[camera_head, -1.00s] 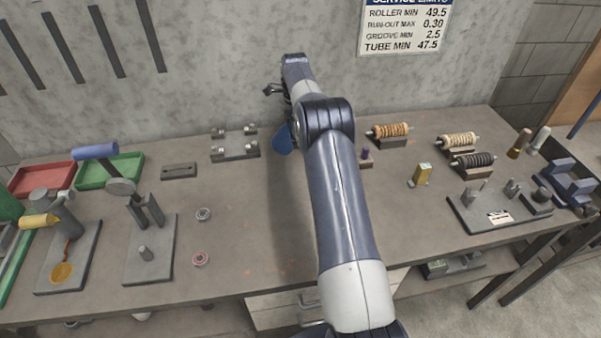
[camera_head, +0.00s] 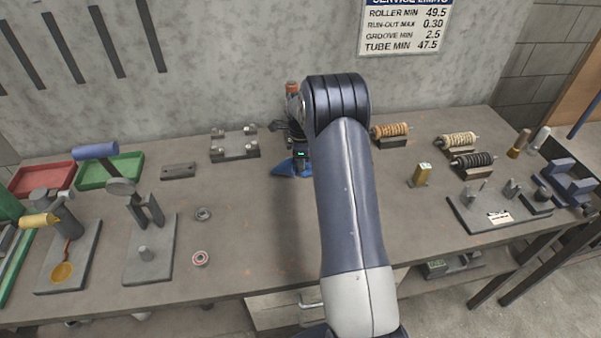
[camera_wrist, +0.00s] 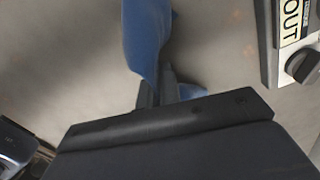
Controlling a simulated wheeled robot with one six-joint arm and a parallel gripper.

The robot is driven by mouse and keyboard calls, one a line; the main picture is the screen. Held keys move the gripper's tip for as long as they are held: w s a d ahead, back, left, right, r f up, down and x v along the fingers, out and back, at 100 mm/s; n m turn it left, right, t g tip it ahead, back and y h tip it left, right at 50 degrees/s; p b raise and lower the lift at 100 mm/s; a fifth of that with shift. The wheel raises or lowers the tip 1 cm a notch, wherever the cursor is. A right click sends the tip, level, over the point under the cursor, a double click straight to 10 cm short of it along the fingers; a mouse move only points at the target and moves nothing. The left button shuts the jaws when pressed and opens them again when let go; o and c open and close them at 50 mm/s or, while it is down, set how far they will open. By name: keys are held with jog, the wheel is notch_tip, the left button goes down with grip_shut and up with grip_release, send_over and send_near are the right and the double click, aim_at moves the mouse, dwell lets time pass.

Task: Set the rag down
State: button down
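The blue rag (camera_head: 287,168) is at the bench top, left of my forearm, partly hidden by my wrist. My gripper (camera_head: 299,160) is low over the bench there, its fingers mostly hidden. In the wrist view the rag (camera_wrist: 147,38) hangs up from the fingertips, with more blue cloth beside them. My gripper (camera_wrist: 155,92) appears shut on the rag, the dark fingers close together. The rag's lower part looks to be on or just above the grey bench (camera_head: 245,230); I cannot tell which.
A post fixture (camera_head: 235,150) stands to the left. Bearing rings (camera_head: 200,258) lie nearer the front. The bench between is clear.

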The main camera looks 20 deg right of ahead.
jog(key=shift+s+a+f, duration=0.15)
jog(key=shift+s+f, duration=0.1)
jog(key=shift+s, duration=0.5)
jog(key=shift+s+a+f, duration=0.15)
jog(key=shift+s+f, duration=0.1)
jog(key=shift+s, duration=0.5)
jog(key=c, duration=1.2)
grip_release()
jog(key=s+r+p, duration=0.4)
jog(key=r, duration=0.6)
jog(key=shift+a+p, duration=0.4)
jog(key=shift+w+a+f, duration=0.15)
jog(key=shift+w+f, duration=0.1)
jog(key=shift+w, duration=0.15)
jog(key=c, duration=0.4)
jog(key=shift+w+a+f, duration=0.2)
jog(key=shift+w+f, duration=0.05)
jog(key=shift+w, duration=0.25)
jog(key=shift+w+a+f, duration=0.15)
jog(key=shift+w+f, duration=0.1)
jog(key=shift+w, duration=0.2)
jog(key=c, duration=0.3)
notch_tip(320, 180, down, 2)
jog(key=shift+f, duration=0.1)
grip_shut()
jog(key=shift+f, duration=0.25)
